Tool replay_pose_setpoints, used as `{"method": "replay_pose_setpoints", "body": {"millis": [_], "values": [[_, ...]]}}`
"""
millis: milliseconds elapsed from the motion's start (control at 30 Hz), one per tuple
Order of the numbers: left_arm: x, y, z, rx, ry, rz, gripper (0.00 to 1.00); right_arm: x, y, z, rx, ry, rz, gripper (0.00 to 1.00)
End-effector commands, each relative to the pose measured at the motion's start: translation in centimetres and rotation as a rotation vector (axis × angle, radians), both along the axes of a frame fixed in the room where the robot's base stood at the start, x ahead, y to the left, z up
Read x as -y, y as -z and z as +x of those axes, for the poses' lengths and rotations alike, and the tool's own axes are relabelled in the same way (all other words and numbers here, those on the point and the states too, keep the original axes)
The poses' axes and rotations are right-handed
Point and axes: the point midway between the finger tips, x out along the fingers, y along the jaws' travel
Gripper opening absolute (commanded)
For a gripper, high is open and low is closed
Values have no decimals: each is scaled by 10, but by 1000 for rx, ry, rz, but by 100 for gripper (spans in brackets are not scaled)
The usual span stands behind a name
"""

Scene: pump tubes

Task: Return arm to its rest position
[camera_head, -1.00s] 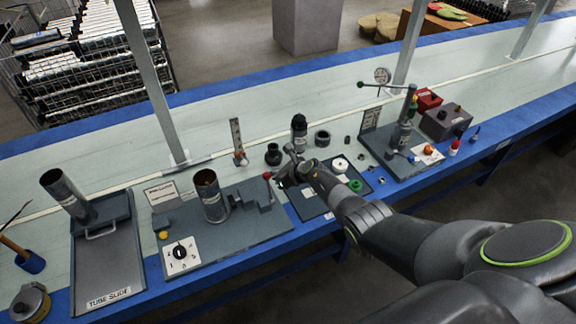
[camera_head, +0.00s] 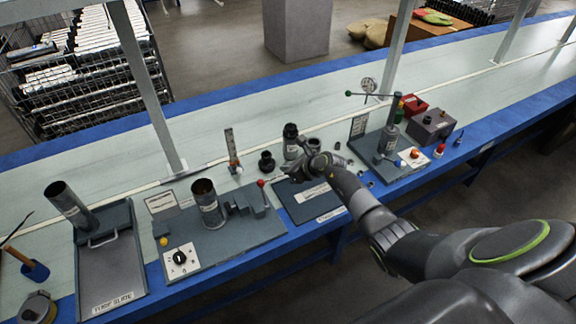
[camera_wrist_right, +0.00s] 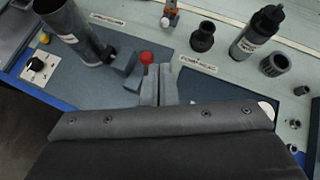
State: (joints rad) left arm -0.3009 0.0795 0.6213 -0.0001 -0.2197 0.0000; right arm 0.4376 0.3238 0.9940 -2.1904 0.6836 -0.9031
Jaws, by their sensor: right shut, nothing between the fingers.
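My right gripper (camera_head: 291,168) is above the dark mat (camera_head: 306,205) at the middle of the bench. Its two fingers (camera_wrist_right: 159,86) are together and empty in the right wrist view. A red-knobbed lever (camera_head: 261,184) on the grey fixture plate (camera_head: 237,233) is just left of the gripper; its red ball (camera_wrist_right: 146,58) appears behind the fingertips in the wrist view. A metal tube (camera_head: 209,204) stands upright on that plate. My right arm reaches in from the lower right and hides part of the mat. My left gripper is not in view.
A tube slide tray (camera_head: 112,266) with a tilted tube (camera_head: 68,203) is at the left. A dark bottle (camera_head: 290,141) and a black ring (camera_head: 266,162) stand behind the gripper. A press stand (camera_head: 390,140) and a grey box (camera_head: 433,126) are at the right. The bench's far strip is clear.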

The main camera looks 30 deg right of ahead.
Motion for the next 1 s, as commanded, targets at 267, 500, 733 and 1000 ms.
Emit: {"method": "replay_pose_setpoints", "body": {"millis": [267, 500, 733, 1000], "values": [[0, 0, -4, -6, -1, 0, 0, 1, -1, -1, -1, 0, 0, 0], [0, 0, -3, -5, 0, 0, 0, 1, -1, -1, -1, 0, 0, 0], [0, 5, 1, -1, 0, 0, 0, -4, 23, -15, -31, 75, 134, 0], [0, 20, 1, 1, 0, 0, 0, -6, 112, -80, -168, 497, 696, 0]]}}
